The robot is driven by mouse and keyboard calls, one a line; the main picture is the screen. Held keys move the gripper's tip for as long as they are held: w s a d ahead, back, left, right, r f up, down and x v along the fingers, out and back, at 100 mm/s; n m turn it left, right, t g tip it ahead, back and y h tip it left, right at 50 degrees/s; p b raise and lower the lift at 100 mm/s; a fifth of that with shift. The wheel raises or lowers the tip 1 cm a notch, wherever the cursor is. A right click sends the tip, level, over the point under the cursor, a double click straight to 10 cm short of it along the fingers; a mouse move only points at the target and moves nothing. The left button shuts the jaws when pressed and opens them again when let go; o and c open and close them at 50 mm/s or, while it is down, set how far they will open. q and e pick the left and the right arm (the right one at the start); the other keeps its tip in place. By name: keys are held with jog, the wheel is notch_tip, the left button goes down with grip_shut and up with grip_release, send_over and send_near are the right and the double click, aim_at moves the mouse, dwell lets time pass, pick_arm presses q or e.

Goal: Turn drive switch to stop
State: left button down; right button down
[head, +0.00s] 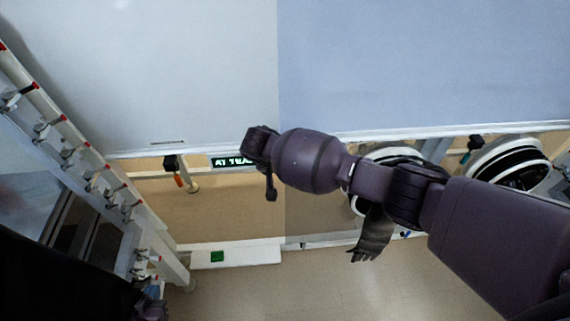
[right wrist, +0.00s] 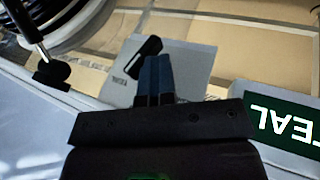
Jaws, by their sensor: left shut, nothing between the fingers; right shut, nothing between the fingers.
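The drive switch appears to be the black lever (right wrist: 145,57) on a grey plate (right wrist: 185,72) in the right wrist view. The plate has small dark lettering too small to read. My right gripper (right wrist: 154,62) is shut and empty. Its fingertips overlap the lever's lower right side in the picture; I cannot tell whether they touch it. In the head view my right arm comes in from the right, and its wrist hides the switch. My left gripper (head: 152,308) is at the lower left edge of the head view, shut, mostly dark and cut off.
A green sign (right wrist: 290,125) with white letters is right of the plate. A black lever with an orange end (head: 177,172) hangs under the pale panel. A rack with red-tipped fittings (head: 62,118) stands at left. Round white-rimmed ports (head: 507,160) are at right.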

pick_arm(q)
jog(key=shift+w+r+p, duration=0.3)
jog(key=shift+r, duration=0.25)
jog(key=shift+w+r+p, duration=0.3)
jog(key=shift+r, duration=0.25)
pick_arm(e)
jog(key=shift+f, duration=0.7)
pick_arm(q)
jog(key=shift+s, duration=0.1)
jog(key=shift+s+f, duration=0.3)
jog(key=shift+s, duration=0.05)
jog(key=shift+r, duration=0.1)
pick_arm(e)
jog(key=shift+r, duration=0.1)
